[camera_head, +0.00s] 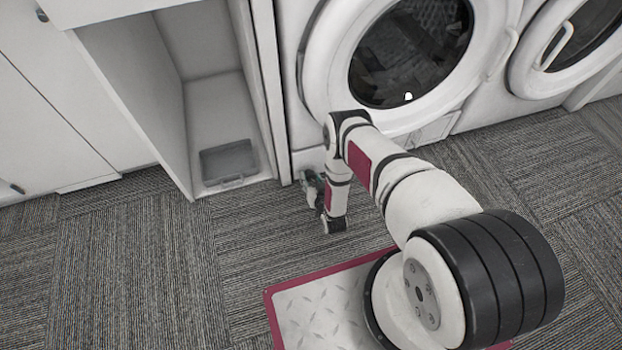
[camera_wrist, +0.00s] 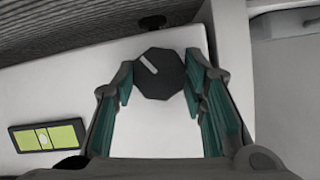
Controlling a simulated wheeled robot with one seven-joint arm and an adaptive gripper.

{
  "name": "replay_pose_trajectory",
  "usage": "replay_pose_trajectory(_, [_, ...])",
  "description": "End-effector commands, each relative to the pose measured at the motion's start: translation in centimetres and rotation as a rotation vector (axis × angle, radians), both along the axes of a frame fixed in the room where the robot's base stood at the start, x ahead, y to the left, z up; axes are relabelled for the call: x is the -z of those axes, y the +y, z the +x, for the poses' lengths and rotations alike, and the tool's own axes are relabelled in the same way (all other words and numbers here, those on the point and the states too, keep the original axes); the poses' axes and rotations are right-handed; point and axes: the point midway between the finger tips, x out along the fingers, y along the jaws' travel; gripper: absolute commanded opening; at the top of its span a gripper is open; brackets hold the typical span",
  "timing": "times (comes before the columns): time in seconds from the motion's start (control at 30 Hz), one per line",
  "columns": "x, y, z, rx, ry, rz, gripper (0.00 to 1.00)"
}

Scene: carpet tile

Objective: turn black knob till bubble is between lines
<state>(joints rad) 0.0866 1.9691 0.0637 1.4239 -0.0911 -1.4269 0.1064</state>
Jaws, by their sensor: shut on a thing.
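The black knob (camera_wrist: 160,75) is an angular black cap with a pale pointer mark that slants toward its upper left. It sits on a white face in the wrist view. My gripper (camera_wrist: 160,82) has its two green-padded fingers on either side of the knob, shut on it. The level (camera_wrist: 48,135) is a black-framed green window at the lower left of the wrist view. Its pale bubble (camera_wrist: 44,138) shows near the middle of the window, by thin lines; the exact fit is too small to tell. In the head view my gripper (camera_head: 313,188) is low by the washer's bottom left corner.
A front-loading washer (camera_head: 310,75) stands behind my arm, with a second washer (camera_head: 548,75) to its right. An open white cabinet (camera_head: 130,90) with a grey bin (camera_head: 228,162) is at the left. The carpet (camera_head: 140,260) in front is clear.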

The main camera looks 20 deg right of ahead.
Motion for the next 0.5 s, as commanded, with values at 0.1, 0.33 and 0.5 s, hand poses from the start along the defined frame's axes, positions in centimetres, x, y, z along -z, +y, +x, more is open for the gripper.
replay_pose_trajectory(0.1, [0.04, -0.15, -0.03, 0.001, 0.0, 0.059, 0.11])
replay_pose_trajectory(0.33, [0.09, -0.34, -0.06, 0.003, 0.001, 0.229, 0.11])
replay_pose_trajectory(0.5, [0.12, -0.38, -0.06, 0.002, 0.002, 0.36, 0.11])
